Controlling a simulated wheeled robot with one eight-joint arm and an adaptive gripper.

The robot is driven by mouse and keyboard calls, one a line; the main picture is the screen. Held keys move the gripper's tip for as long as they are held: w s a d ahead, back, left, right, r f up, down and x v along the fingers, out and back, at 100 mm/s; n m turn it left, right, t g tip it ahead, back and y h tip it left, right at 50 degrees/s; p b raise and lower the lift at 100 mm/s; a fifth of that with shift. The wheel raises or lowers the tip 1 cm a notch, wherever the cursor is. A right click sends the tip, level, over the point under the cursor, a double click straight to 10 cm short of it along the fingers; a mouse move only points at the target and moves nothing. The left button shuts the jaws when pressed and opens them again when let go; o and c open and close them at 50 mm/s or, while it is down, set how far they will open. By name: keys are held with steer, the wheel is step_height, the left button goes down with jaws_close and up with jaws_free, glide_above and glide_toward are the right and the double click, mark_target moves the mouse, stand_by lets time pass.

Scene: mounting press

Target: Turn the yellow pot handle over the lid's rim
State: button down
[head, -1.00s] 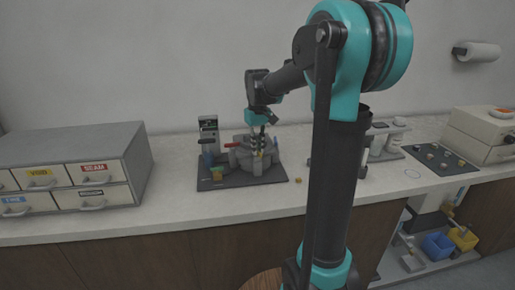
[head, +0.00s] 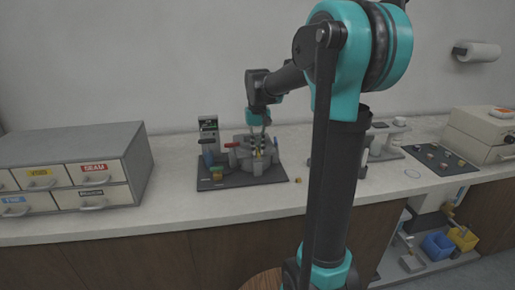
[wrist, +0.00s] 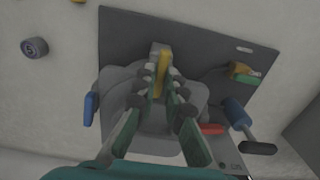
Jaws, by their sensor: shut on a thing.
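The mounting press (head: 241,158) is a grey lobed body on a dark base plate (head: 215,184) on the counter. In the wrist view its lid (wrist: 118,92) lies below my gripper (wrist: 163,78). The yellow pot handle (wrist: 163,72) is a short bar at a grey block near the lid's edge. My gripper's fingers stand on both sides of the yellow handle and are shut on it. In the head view my gripper (head: 260,138) reaches down onto the press from above. The fingers hide part of the handle and lid.
A red handle (wrist: 212,128) and blue handles (wrist: 91,106) stick out around the press. A yellow and green part (wrist: 243,74) sits on the plate. A cabinet with labelled drawers (head: 75,160) stands left. A dark mat (head: 437,160) lies right.

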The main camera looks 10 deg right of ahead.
mark_target(258, 151)
steer(key=c, duration=1.9)
jaws_free()
steer(key=shift+r, duration=0.1)
step_height(258, 151, up, 12)
steer(key=shift+f, duration=0.1)
